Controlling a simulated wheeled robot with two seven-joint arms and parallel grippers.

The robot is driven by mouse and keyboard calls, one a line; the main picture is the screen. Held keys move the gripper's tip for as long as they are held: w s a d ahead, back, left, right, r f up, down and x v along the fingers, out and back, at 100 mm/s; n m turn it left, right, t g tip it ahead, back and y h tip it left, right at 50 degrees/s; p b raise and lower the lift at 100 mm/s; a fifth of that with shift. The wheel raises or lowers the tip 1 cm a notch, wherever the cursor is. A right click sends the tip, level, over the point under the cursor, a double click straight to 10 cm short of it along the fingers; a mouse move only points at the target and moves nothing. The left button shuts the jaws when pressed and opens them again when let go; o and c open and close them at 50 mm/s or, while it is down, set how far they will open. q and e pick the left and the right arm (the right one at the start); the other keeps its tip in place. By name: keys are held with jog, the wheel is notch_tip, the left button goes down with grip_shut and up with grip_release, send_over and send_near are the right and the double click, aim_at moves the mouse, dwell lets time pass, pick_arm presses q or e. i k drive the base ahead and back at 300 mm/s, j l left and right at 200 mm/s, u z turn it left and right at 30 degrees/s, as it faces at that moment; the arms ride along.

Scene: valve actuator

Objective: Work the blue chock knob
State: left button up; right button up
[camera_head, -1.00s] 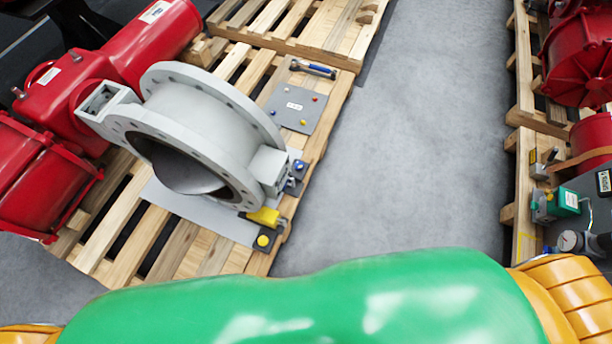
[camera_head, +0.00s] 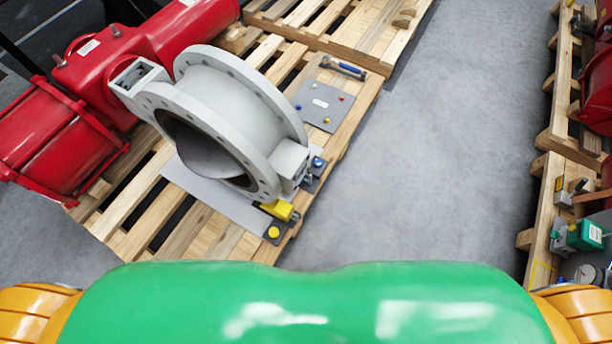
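The blue chock knob (camera_head: 317,162) is a small blue knob on a dark block at the right foot of the grey valve body (camera_head: 225,115). The valve stands on a wooden pallet (camera_head: 215,235) left of centre. A yellow knob (camera_head: 273,232) on a dark plate and a yellow block (camera_head: 279,210) sit at the pallet's near right corner, closer to me than the blue knob. Neither of my grippers is in view. Only my green body and orange shoulders show along the bottom edge.
A grey plate (camera_head: 324,104) with small coloured knobs and a blue-handled tool (camera_head: 343,68) lie behind the valve. A red actuator (camera_head: 130,60) is at the upper left. Another pallet (camera_head: 545,200) with a green box (camera_head: 585,235) stands right. Grey floor (camera_head: 435,150) between is clear.

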aim_at(317, 163)
jog(key=k, duration=0.45)
jog(key=i+l+u, duration=0.7)
jog(key=l, duration=0.35)
jog(key=i+l+u, duration=0.2)
jog(key=l+u, duration=0.15)
jog(key=l, duration=0.3)
jog(key=i+l+u, duration=0.15)
jog(key=l+u, duration=0.15)
jog(key=l, duration=0.35)
jog(key=i+l+u, duration=0.1)
jog(key=l+u, duration=0.25)
jog(key=l, duration=0.4)
jog(key=l+u, duration=0.35)
jog(key=l, duration=0.35)
